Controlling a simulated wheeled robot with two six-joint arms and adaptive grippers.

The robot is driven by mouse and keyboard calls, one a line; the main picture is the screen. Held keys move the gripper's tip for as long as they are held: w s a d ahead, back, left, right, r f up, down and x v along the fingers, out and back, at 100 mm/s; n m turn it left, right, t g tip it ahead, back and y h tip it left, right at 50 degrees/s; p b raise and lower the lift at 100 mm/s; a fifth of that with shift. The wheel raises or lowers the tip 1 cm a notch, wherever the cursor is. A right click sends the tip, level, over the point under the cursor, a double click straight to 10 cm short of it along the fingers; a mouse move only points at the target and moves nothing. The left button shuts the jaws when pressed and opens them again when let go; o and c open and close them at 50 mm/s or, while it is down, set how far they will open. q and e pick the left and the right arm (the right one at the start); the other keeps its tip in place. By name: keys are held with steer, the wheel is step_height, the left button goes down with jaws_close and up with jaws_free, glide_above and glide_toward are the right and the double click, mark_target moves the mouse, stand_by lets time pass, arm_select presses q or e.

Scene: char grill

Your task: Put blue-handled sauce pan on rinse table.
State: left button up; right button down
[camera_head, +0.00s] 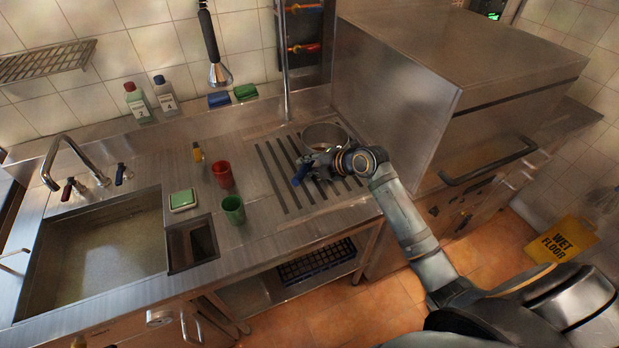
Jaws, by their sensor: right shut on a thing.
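The sauce pan (324,133) is a round steel pan on the ribbed drain area at the right end of the steel rinse table (150,166). It looks upright. Its blue handle (300,174) points toward the front left. My right gripper (313,170) is at the near side of the pan, shut on the handle; my wrist hides part of the pan's near side. I cannot tell whether the pan's base fully touches the ribs. My left gripper is not in view.
A red cup (222,174), a green cup (232,209) and a green-and-white sponge (183,200) stand left of the ribs. The sink (95,245) is at the left. A large steel dishwasher hood (420,80) rises close on the right.

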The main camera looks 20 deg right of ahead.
steer(key=shift+w+d+f+b, duration=0.25)
steer(key=shift+w+f+b, duration=0.1)
steer(key=shift+f+b, duration=0.25)
step_height(320, 180, down, 3)
steer(key=shift+r+b, duration=0.15)
steer(key=shift+b, duration=0.35)
steer(key=c, duration=1.5)
jaws_free()
steer(key=shift+s, duration=0.1)
steer(key=o, duration=0.3)
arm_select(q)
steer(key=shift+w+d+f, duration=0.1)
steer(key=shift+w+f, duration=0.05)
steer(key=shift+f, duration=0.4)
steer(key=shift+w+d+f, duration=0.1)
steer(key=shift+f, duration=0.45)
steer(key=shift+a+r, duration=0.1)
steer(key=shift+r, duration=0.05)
arm_select(e)
steer(key=shift+v, duration=6)
